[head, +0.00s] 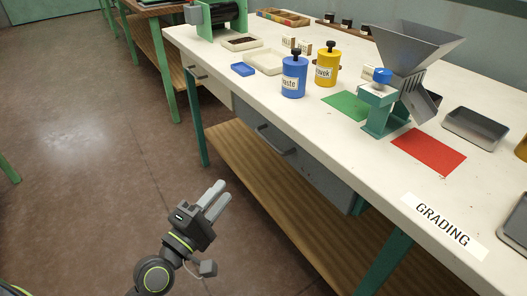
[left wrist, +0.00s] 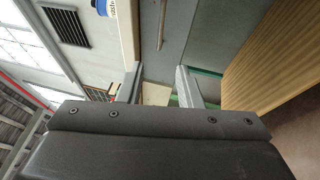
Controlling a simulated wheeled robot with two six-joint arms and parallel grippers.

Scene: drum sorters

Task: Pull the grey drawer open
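The grey drawer (head: 314,168) sits under the front edge of the white bench and looks shut. Its dark bar handle (head: 275,141) is on the front face. In the left wrist view the grey drawer front (left wrist: 180,45) lies ahead, with the handle (left wrist: 162,24) above the gap between the fingers. My left gripper (head: 222,190) is open and empty, in front of and below the handle, apart from it. In the left wrist view its fingers (left wrist: 160,84) stand well apart. My right gripper is not in view.
The white bench top (head: 330,130) carries a blue canister (head: 293,78), a yellow canister (head: 327,70), a grey hopper (head: 408,50) and trays. A wooden lower shelf (head: 240,155) and green legs lie beneath. A pale drawer (head: 208,82) is further left. Floor space in front is clear.

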